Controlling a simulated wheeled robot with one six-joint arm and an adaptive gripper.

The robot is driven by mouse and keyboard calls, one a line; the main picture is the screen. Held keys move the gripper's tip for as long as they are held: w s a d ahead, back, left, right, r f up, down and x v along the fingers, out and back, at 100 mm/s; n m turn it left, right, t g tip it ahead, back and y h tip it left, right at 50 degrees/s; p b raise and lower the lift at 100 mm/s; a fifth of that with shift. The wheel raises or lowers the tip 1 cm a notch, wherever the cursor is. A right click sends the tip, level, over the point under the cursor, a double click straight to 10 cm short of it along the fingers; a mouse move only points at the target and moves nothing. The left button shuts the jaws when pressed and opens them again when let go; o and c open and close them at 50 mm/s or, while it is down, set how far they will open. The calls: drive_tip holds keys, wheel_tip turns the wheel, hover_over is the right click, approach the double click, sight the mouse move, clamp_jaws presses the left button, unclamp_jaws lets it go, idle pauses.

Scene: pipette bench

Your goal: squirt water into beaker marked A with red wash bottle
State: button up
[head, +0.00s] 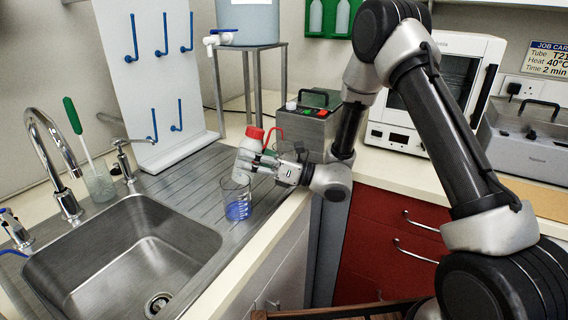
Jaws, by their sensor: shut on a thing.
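The red wash bottle (248,148) has a white body, a red cap and a bent red spout. My gripper (258,162) is shut around its body and holds it just above and behind the beaker. The bottle leans slightly, and its spout points to the right, over my gripper. A clear glass beaker (236,200) with blue in its lower part stands on the ribbed drainboard, near the counter's front edge. White marks show on its side, but I cannot read a letter. I cannot tell whether the bottle touches the beaker's rim.
The sink (135,250) and chrome tap (50,160) are at left. A glass with a green-handled brush (75,125) stands behind the sink. A white peg board (155,75) stands behind the drainboard (180,185). A grey box device (305,120) is close behind my gripper.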

sight(259, 135)
drive_tip(key=shift+r, duration=3.4)
